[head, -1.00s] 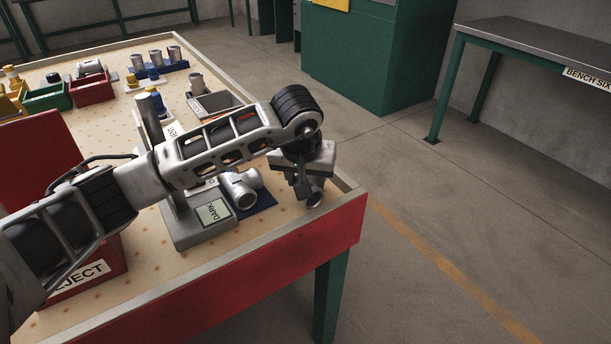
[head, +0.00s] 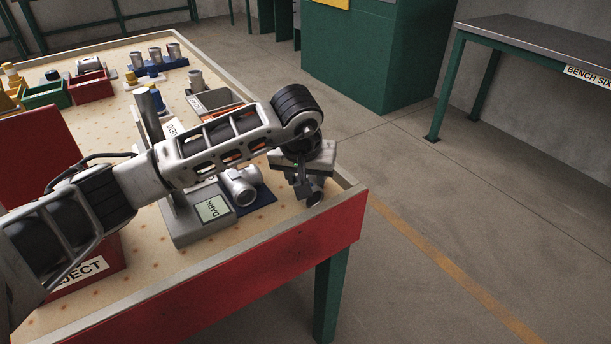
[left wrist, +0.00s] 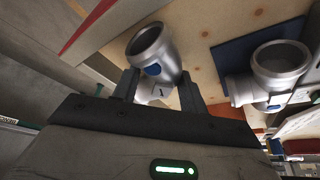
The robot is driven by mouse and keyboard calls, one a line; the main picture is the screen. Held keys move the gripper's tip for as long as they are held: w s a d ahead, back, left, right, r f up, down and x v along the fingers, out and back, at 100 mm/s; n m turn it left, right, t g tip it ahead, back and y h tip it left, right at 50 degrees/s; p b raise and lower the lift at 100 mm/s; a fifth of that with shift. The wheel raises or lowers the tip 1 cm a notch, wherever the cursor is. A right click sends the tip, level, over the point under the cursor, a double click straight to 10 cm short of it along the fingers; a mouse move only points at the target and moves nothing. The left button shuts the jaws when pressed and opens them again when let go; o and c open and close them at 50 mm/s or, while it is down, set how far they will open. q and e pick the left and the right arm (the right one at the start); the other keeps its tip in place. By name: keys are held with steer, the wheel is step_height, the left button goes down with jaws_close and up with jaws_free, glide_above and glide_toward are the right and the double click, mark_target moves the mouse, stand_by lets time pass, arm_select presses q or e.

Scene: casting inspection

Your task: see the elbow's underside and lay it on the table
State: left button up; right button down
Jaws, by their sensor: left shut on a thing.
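My left gripper (head: 304,188) is over the table's near right corner, pointing down. It is shut on a grey metal elbow (head: 314,197), mostly hidden behind the fingers in the head view. In the left wrist view the elbow (left wrist: 151,45) sits between the two fingers (left wrist: 160,88), with one round open end facing the camera. A blue patch and a small dark mark show on its side. I cannot tell whether the elbow touches the table (head: 262,222). My right gripper is not in view.
Another grey pipe fitting (head: 241,188) lies on a blue mat (head: 264,197) just left of the gripper. Beside it stands a grey device with a display reading DARK (head: 213,208). A red REJECT bin (head: 100,262) is at the left. The raised table rim (head: 350,198) is close on the right.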

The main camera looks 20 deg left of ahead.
arm_select(q)
steer(key=shift+f, duration=0.25)
steer(key=o, duration=1.5)
steer(key=shift+c, duration=0.2)
steer(key=shift+f, duration=0.1)
steer(key=v, duration=1.6)
